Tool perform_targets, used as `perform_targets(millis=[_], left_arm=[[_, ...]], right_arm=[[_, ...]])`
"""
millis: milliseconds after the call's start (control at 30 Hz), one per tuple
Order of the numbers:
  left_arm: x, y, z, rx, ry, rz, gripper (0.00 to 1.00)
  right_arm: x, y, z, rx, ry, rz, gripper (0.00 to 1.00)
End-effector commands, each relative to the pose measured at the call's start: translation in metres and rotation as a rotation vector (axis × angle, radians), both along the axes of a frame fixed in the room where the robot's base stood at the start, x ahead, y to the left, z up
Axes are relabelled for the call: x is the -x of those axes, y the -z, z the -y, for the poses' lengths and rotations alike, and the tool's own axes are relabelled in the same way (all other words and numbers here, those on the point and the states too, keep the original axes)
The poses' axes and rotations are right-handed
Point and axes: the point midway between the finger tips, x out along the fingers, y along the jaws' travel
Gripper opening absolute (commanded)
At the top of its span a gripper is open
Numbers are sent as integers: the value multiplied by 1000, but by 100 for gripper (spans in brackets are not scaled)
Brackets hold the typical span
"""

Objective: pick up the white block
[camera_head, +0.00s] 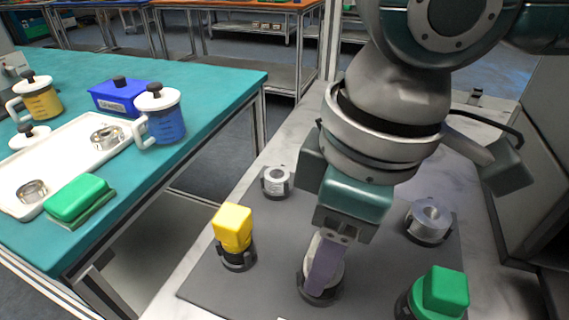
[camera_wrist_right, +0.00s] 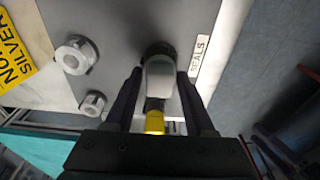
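The white block (camera_wrist_right: 160,75) stands in a dark round holder between the fingers of my right gripper (camera_wrist_right: 160,82) in the right wrist view. In the head view my right gripper (camera_head: 325,262) is low over the grey mat, and its near finger covers much of the white block (camera_head: 337,272). The fingers stand on either side of the block with what looks like a narrow gap, so the gripper appears open. The block's lower part sits in the holder. My left gripper is not in view.
A yellow block (camera_head: 232,228) stands left of my right gripper, a green block (camera_head: 445,292) at the right. Silver cylinders (camera_head: 277,182) and (camera_head: 430,222) stand behind on the grey mat (camera_head: 215,285). A teal table (camera_head: 215,85) with mugs and a tray is at the left.

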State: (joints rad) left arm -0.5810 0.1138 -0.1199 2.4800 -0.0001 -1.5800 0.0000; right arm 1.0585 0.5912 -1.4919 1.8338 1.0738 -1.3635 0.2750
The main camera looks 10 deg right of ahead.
Motion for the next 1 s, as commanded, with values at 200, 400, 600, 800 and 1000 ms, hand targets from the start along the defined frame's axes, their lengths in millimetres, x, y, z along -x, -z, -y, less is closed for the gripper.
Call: perform_targets(millis=[200, 400, 600, 800, 1000], left_arm=[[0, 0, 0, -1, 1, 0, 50], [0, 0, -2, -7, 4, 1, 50], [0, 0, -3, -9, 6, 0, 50], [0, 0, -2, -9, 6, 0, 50], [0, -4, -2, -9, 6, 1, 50]], right_arm=[[0, 0, 0, 0, 0, 0, 29], [0, 0, 0, 0, 0, 0, 6], [0, 0, 0, -1, 0, 1, 0], [0, -2, 0, -1, 0, 1, 0], [-1, -20, 0, -1, 1, 3, 0]])
